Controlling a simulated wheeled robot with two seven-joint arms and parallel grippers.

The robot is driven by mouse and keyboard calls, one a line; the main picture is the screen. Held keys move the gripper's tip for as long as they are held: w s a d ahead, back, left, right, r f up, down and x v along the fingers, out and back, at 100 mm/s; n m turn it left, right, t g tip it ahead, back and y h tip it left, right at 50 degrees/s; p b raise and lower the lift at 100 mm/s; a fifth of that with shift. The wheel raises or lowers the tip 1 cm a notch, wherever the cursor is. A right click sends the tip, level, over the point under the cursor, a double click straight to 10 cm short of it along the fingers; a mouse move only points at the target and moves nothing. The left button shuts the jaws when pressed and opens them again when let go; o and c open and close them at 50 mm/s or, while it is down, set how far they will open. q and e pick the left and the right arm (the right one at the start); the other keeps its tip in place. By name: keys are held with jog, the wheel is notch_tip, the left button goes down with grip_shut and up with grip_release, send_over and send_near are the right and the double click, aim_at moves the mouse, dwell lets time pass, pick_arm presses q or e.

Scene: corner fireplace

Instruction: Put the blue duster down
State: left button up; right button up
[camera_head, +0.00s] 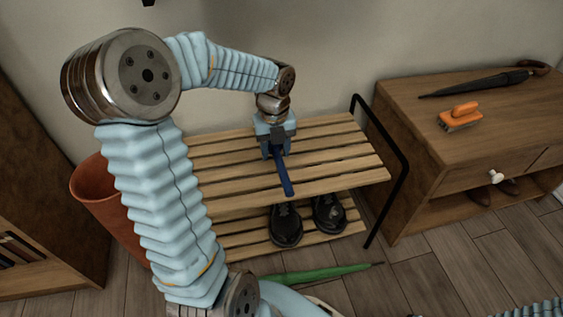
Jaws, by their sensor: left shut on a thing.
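The blue duster (284,178) is a dark blue stick-like thing at the middle of the camera_head view. My left gripper (277,154) points down and is shut on its far end, over the upper slatted shelf of the wooden rack (345,170). The duster's near end reaches toward the shelf's front edge. I cannot tell whether the duster touches the slats. My right gripper is not in view.
Black shoes (286,225) stand on the rack's lower shelf. A green umbrella (318,273) lies on the floor in front. The cabinet (400,98) at right bears an orange-handled brush (461,117) and a black umbrella (485,83). A terracotta bin (98,196) stands left.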

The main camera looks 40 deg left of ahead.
pick_arm(q)
jog(key=shift+w+d+f, duration=0.25)
jog(key=shift+w+f, duration=0.5)
jog(key=shift+f, duration=0.2)
jog(key=shift+w+f+b, duration=0.2)
jog(key=shift+f+b, duration=0.4)
jog(key=shift+f, duration=1.15)
jog(key=shift+f, duration=0.15)
jog(key=o, duration=0.9)
jog(key=shift+o, duration=0.2)
notch_tip(320, 180, up, 12)
jog(key=p, duration=0.3)
